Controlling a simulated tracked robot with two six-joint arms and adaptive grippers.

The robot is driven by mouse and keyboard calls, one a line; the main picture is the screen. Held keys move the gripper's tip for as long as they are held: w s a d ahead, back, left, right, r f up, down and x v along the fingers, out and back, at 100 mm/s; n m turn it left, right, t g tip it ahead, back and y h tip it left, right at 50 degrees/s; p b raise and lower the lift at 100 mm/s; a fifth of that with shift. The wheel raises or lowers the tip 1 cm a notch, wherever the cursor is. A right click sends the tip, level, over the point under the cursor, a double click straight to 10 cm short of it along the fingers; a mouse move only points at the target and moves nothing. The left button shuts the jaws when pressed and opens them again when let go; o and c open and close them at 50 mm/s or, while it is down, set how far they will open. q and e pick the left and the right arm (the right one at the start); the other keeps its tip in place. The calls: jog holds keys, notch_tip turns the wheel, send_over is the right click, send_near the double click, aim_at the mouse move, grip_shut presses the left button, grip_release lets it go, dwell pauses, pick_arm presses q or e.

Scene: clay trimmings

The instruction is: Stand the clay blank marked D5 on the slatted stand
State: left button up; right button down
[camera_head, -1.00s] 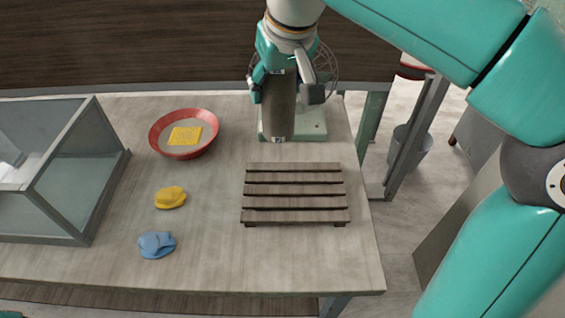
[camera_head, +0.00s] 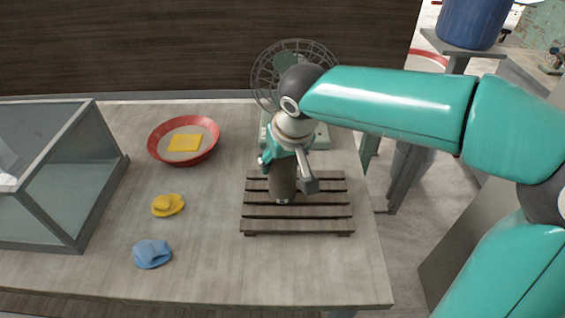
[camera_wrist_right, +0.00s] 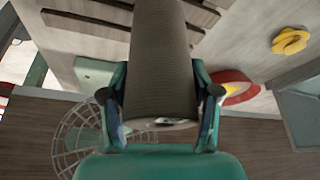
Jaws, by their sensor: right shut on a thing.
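The clay blank (camera_head: 283,184) is a grey-brown cylinder. My right gripper (camera_head: 287,172) is shut on it and holds it roughly upright over the slatted stand (camera_head: 320,211). The stand is dark wood with several slats, on the right of the table. I cannot tell whether the blank's lower end touches the slats. A small pale tag shows low on the blank, too small to read. In the right wrist view the blank (camera_wrist_right: 160,50) runs between both fingers, with a pale label near its end. My left gripper is not in view.
A wire-guarded fan (camera_head: 290,70) stands behind the stand. A red bowl (camera_head: 156,142) with a yellow sponge (camera_head: 184,143) is at the back left. A yellow lump (camera_head: 167,205) and a blue lump (camera_head: 152,253) lie left of the stand. A glass-sided case (camera_head: 95,190) fills the far left.

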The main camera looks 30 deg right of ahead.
jog(key=shift+f, duration=0.3)
jog(key=shift+f, duration=0.15)
jog(key=shift+c, duration=1.3)
grip_release()
jog(key=shift+s, duration=0.1)
jog(key=p+v, duration=0.1)
jog(key=v, duration=1.1)
